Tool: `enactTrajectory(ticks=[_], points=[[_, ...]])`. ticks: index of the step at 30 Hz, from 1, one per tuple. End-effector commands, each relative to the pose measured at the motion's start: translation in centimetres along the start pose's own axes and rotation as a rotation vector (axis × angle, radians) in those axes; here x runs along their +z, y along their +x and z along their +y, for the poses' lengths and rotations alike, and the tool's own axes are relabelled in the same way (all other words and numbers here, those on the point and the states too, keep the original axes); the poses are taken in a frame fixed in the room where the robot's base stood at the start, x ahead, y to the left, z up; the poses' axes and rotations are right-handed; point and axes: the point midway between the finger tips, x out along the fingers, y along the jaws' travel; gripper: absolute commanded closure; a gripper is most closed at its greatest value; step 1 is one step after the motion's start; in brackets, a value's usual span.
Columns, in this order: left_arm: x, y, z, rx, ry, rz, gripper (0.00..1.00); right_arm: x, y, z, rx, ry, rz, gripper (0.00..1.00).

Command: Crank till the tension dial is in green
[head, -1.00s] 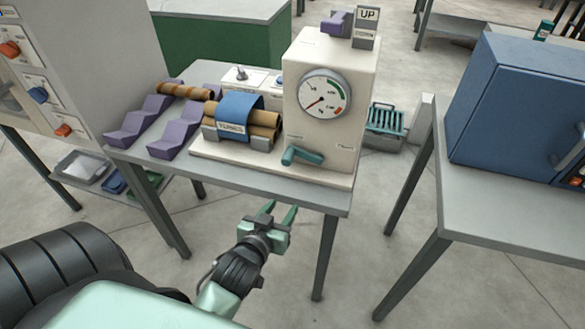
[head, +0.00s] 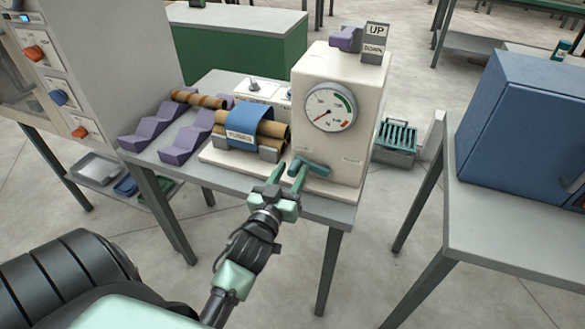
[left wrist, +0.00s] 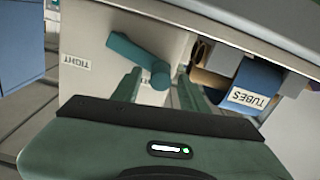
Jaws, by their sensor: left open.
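The cream winder housing (head: 345,80) stands on the grey table. The teal crank (head: 316,168) is low on the front face. It also shows in the left wrist view (left wrist: 138,58), near a "TIGHT" label (left wrist: 77,62). My left gripper (head: 289,176) is open just in front of the crank. In the left wrist view the crank's end appears between the fingers; contact cannot be told. My right gripper is not in view.
Brown tubes under a blue band (head: 243,122) lie left of the housing, beside purple stepped holders (head: 187,142). A blue cabinet (head: 520,130) is on another table to the right.

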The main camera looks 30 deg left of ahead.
Motion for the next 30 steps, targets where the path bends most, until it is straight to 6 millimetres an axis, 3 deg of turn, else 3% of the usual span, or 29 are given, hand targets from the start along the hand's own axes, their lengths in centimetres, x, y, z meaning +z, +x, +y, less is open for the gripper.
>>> enactTrajectory(ticks=[11,12,16,17,30], points=[[0.02,1.09,-0.02,0.0,0.001,-0.001,0.56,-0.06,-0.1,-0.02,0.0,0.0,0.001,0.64],[0.02,1.08,-0.02,0.0,0.001,-0.001,0.59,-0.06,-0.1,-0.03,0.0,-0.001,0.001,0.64],[0.03,1.07,-0.01,0.0,0.001,-0.001,0.95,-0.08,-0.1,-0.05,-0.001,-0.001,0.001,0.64],[0.02,1.07,-0.01,0.0,0.001,-0.001,1.0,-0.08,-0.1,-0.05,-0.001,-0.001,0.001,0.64],[0.04,1.04,0.0,0.0,0.0,-0.001,1.0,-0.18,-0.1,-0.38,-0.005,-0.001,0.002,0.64]])
